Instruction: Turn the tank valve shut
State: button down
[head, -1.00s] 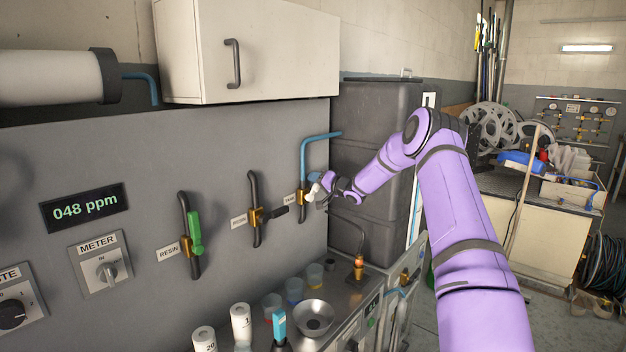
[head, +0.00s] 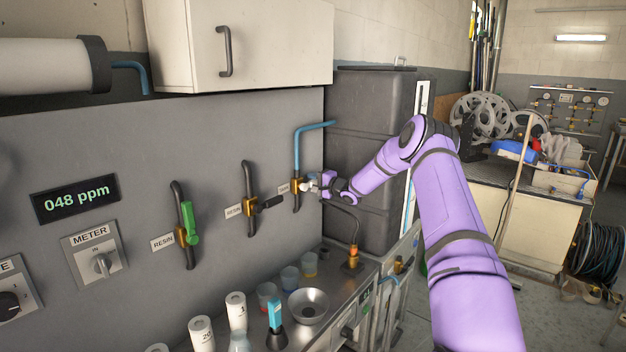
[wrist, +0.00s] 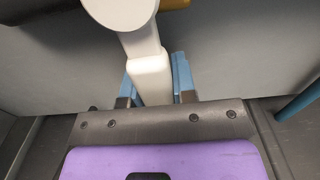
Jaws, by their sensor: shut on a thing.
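The tank valve (head: 297,188) is a brass body on the blue pipe near the right end of the grey wall panel. A partly hidden label is beside it. Its white lever handle (head: 311,184) sticks out toward my gripper (head: 322,186). In the wrist view, the white handle (wrist: 150,70) comes down between the two blue fingertips of my gripper (wrist: 156,88). The gripper is shut on it. The brass body (wrist: 178,4) shows only at the top edge there. In the head view, the wrist partly hides the grip.
Below is a bench with cups, bottles and a metal bowl (head: 308,305). A dark tank (head: 370,95) stands behind my arm.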

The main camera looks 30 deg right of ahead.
jog(key=shift+f, duration=0.2)
dwell(0.3)
jog(key=c, duration=0.9)
grip_release()
jog(key=shift+s+d, duration=0.1)
jog(key=v, duration=1)
jog(key=shift+s+d+r, duration=0.1)
jog(key=shift+s, duration=0.2)
